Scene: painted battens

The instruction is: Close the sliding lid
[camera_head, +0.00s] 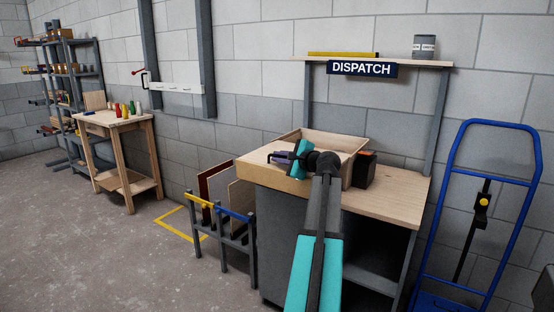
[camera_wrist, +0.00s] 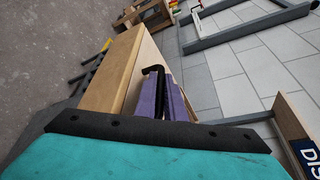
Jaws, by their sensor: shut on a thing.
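A pale wooden box (camera_head: 322,137) stands on the bench under the DISPATCH sign, and its top looks at least partly open. My gripper (camera_head: 281,157) is at the box's left side, above the left end of the bench. In the wrist view my gripper's purple fingers (camera_wrist: 168,98) are shut on a black bent bar (camera_wrist: 154,72), which looks like a handle. My gripper and wrist hide the near left part of the box.
The wooden bench top (camera_head: 395,205) is bare at the right front. A small dark box (camera_head: 365,170) stands right beside the wooden box. A shelf (camera_head: 415,62) with a grey can is above. A rack of panels (camera_head: 232,225) stands left, a blue hand truck (camera_head: 458,190) right.

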